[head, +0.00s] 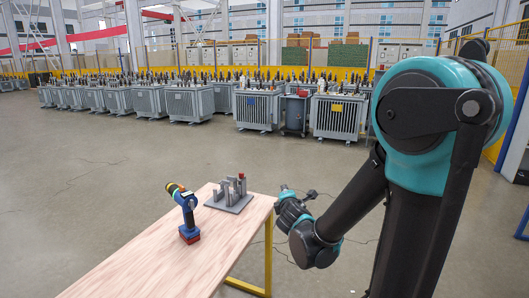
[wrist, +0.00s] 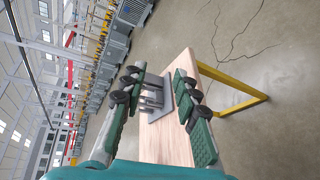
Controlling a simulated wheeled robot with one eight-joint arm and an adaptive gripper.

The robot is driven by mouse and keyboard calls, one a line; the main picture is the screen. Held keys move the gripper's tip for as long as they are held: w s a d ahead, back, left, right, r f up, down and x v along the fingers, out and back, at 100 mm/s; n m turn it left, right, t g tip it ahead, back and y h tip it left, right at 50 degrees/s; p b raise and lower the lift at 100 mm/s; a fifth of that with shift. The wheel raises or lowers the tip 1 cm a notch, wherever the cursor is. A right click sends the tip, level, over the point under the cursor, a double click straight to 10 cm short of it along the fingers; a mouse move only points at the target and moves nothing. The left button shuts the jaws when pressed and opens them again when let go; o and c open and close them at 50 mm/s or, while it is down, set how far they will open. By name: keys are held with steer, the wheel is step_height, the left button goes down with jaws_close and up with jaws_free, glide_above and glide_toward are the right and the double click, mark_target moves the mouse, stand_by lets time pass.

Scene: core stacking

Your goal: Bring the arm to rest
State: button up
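My arm reaches down on the right in the head view, bent, with my gripper (head: 298,192) just off the right edge of the wooden table (head: 130,255). In the wrist view my gripper (wrist: 160,72) has its two green-padded fingers spread wide apart. Nothing is held between them. The table and a grey fixture with upright posts (head: 229,196) appear beyond the fingers; the fixture also shows in the wrist view (wrist: 157,97), some distance away and not touched.
A blue and black power drill with a red base (head: 188,215) stands upright on the table, left of the fixture. A yellow table leg (head: 268,255) stands below the right edge. Rows of grey transformers (head: 340,117) are far back. Open concrete floor lies between.

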steer(key=s+d+f+m+g+h, duration=0.2)
steer(key=s+d+f+m+g, duration=0.3)
steer(key=d+m, duration=0.4)
steer(key=s+d+f+m+g+y, duration=0.1)
steer(key=s+f+m, duration=0.3)
steer(key=s, duration=0.5)
steer(key=s+d+f+m+g+y, duration=0.1)
steer(key=s+f+m+g, duration=0.3)
steer(key=s+m, duration=0.4)
steer(key=shift+s+d+f+g, duration=0.3)
steer(key=shift+s+d+f, duration=0.4)
steer(key=shift+s, duration=0.45)
